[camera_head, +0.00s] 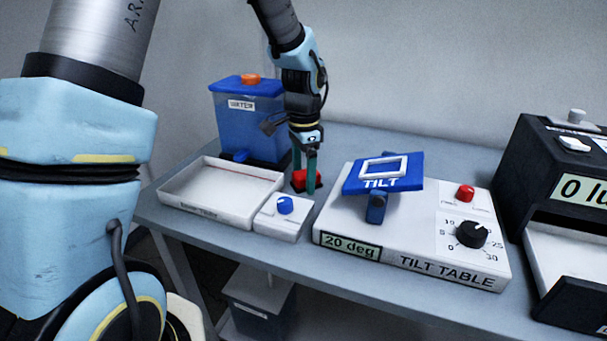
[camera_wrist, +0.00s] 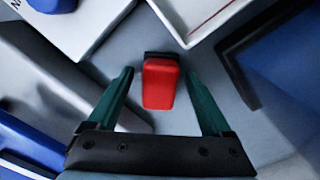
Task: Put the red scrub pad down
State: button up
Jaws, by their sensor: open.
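The red scrub pad (camera_wrist: 160,84) lies on the grey table between my gripper's fingers in the wrist view, with a dark strip along its far end. It also shows in the head view (camera_head: 300,180), partly hidden by the fingers. My gripper (camera_wrist: 160,100) points down over it with its green fingers apart. There is a visible gap on both sides between the fingers and the pad. In the head view my gripper (camera_head: 306,178) is low, behind the small white box with the blue knob.
A white tray (camera_head: 205,220) and a small white box (camera_head: 278,226) stand in front. A blue water tank (camera_head: 235,128) is behind left. The tilt table (camera_head: 410,255) with its blue tilted plate is close on the right. A black instrument (camera_head: 560,190) stands far right.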

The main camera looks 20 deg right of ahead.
aim_at(304, 173)
notch_tip(304, 173, up, 12)
jog(key=b, duration=0.1)
jog(key=shift+r, duration=0.15)
jog(key=shift+s, duration=0.1)
dwell(0.5)
